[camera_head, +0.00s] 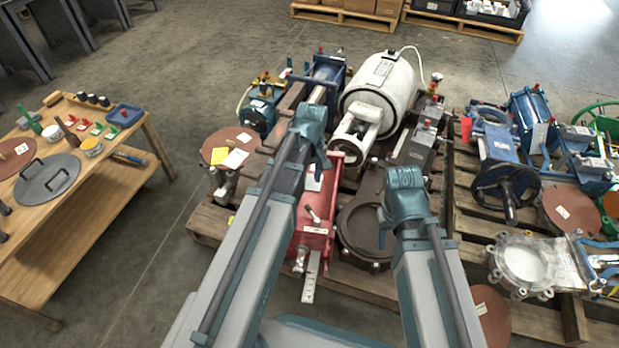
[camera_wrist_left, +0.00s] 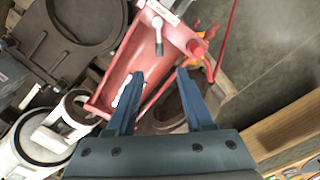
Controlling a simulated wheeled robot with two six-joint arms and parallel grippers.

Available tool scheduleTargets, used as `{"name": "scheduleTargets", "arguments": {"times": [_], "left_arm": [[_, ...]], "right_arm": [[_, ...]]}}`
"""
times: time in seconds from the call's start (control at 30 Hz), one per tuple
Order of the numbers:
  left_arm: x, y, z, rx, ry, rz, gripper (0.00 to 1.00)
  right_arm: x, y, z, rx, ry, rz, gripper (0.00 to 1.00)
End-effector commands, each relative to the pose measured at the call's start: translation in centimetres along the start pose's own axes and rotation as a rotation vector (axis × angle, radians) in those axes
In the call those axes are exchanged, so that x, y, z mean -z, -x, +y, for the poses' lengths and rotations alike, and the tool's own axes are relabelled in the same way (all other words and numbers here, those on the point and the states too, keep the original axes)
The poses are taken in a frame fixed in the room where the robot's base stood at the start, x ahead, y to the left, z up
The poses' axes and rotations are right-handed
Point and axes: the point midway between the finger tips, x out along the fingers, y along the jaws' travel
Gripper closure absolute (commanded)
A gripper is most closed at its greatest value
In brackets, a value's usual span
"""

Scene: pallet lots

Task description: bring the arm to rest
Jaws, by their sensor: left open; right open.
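My left arm (camera_head: 262,225) reaches up from the bottom of the head view over the pallet, and my right arm (camera_head: 433,275) is beside it. The left gripper shows in the left wrist view (camera_wrist_left: 160,74), open, with nothing between its fingers. It hangs over a red valve frame (camera_wrist_left: 128,58), which also shows in the head view (camera_head: 316,205); I cannot tell the gap between them. In the head view the left gripper's fingers are hidden. My right gripper's fingers do not show in either view.
A pallet (camera_head: 213,222) carries a white cylinder (camera_head: 378,85), a dark ring-shaped valve (camera_head: 365,222) and other valves. A second loaded pallet (camera_head: 466,222) stands at right. A wooden table (camera_head: 95,232) with small parts is at left. Floor (camera_head: 180,70) between table and pallet is clear.

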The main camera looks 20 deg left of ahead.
Motion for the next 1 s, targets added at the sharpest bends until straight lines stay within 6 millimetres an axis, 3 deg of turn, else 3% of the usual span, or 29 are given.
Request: {"name": "scheduleTargets", "arguments": {"times": [0.6,0.67,1.0], "left_arm": [[-0.4,0.3,0.0,0.001,-0.019,0.001,0.48],[-1.6,0.3,0.1,0.006,-0.078,0.003,0.48],[-14.2,0.4,-0.5,0.073,-0.846,0.024,0.48]], "right_arm": [[0.0,0.3,0.1,-0.001,-0.001,0.000,0.50],[0.0,0.3,0.1,-0.001,-0.001,0.000,0.50],[0.0,0.3,0.1,-0.001,-0.001,0.000,0.50]]}}
